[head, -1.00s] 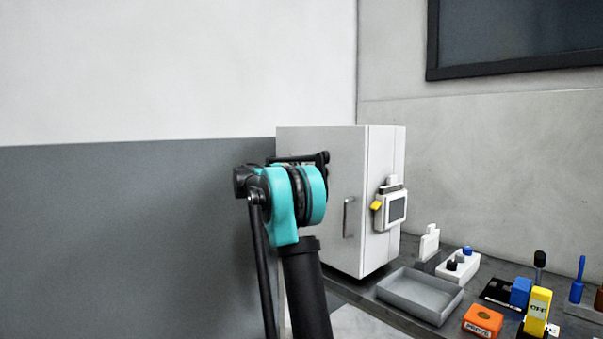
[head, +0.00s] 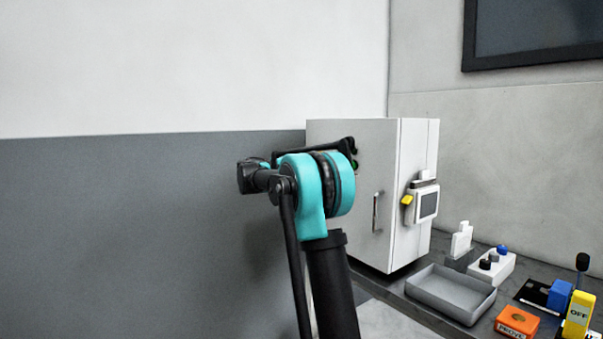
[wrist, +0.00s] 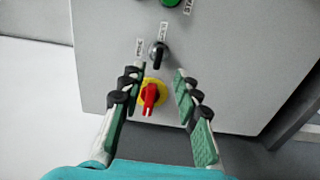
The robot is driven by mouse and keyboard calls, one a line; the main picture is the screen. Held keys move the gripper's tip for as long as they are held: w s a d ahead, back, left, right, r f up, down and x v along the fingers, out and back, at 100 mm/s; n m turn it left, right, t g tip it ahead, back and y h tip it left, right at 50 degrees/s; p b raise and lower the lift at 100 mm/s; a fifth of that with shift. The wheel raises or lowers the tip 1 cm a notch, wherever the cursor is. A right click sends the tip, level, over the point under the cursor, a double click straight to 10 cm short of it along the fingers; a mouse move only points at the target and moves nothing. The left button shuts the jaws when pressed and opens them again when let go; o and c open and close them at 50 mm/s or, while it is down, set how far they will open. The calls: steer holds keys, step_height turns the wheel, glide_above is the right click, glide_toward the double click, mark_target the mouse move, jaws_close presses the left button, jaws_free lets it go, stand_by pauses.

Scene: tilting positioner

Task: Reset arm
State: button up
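My arm, teal and black, stands in front of the cabinet in the head view; my gripper is not clearly visible there, hidden behind the arm. In the wrist view my gripper (wrist: 155,83) is open, its two green-padded fingers spread apart with nothing between the pads. Beyond the fingers is a grey panel (wrist: 105,45) with a red rotary handle on a yellow disc (wrist: 150,94), a black selector knob (wrist: 157,54) above it and a green button (wrist: 171,2) at the top edge. The red handle appears between the fingers; I see no contact.
The white cabinet (head: 340,220) stands on a dark bench with a door handle and a side screen unit (head: 424,203). A grey tray (head: 450,310), an orange PROVE box (head: 516,322), a yellow OFF block (head: 578,315) and a white button box (head: 492,266) sit to its right. Left is plain wall.

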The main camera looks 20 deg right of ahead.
steer(key=s+f+m+g+y, duration=0.2)
steer(key=s+f+y, duration=0.6)
steer(key=s+f, duration=1.35)
steer(key=s+a+f+m+y, duration=0.1)
steer(key=s+a+f+y, duration=0.3)
steer(key=s+a+f, duration=0.3)
steer(key=s+a+f+y, duration=0.5)
steer(key=s+a+f, duration=0.2)
steer(key=s+f, duration=1)
steer(key=shift+s+a+f+m, duration=0.25)
steer(key=shift+s+m, duration=0.15)
steer(key=shift+s, duration=0.2)
steer(key=shift+d, duration=0.1)
